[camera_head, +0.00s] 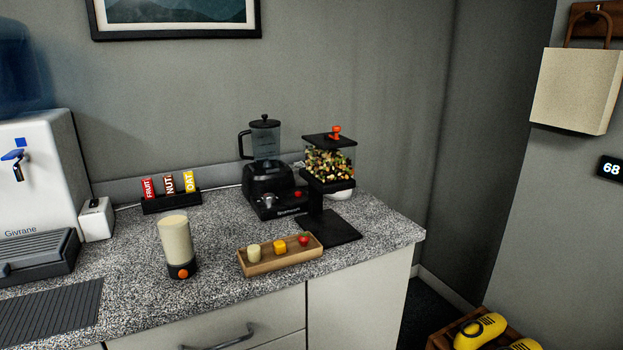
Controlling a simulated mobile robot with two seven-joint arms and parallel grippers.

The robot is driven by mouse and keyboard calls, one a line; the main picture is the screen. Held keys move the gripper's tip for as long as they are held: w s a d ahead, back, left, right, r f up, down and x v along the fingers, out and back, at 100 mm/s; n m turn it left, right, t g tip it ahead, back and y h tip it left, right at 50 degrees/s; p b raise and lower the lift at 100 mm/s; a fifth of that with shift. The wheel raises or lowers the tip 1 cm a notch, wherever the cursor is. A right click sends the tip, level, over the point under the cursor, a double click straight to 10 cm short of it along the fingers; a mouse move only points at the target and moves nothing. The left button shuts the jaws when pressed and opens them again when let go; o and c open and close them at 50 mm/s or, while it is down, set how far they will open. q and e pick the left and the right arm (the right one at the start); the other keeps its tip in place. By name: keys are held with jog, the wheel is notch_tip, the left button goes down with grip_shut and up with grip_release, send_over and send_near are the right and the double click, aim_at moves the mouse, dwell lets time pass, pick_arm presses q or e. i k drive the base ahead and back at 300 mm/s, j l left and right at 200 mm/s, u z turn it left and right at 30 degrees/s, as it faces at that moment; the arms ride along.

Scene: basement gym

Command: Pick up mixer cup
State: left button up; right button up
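A cup-shaped mixer (176,241) stands upright on the speckled counter (215,245), left of centre. It has a pale cream cylindrical body and a black base with an orange button. Further back, a black blender (270,188) carries a clear jug (266,141) with a black lid and a side handle. Which of the two the task's name means is not marked. Neither gripper shows in the head view.
A wooden tray (250,268) with three small coloured pieces lies right of the cup. Behind it are a bar rack (171,204) and a dispenser (327,163) filled with mixed bits. A water cooler (40,180) stands left. A ridged dark mat (50,312) lies front left.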

aim_at(173, 227)
jog(key=i+j+u, duration=0.1)
jog(key=u, duration=0.25)
jog(key=i+u, duration=0.65)
jog(key=k+l, duration=0.05)
jog(key=k, duration=0.05)
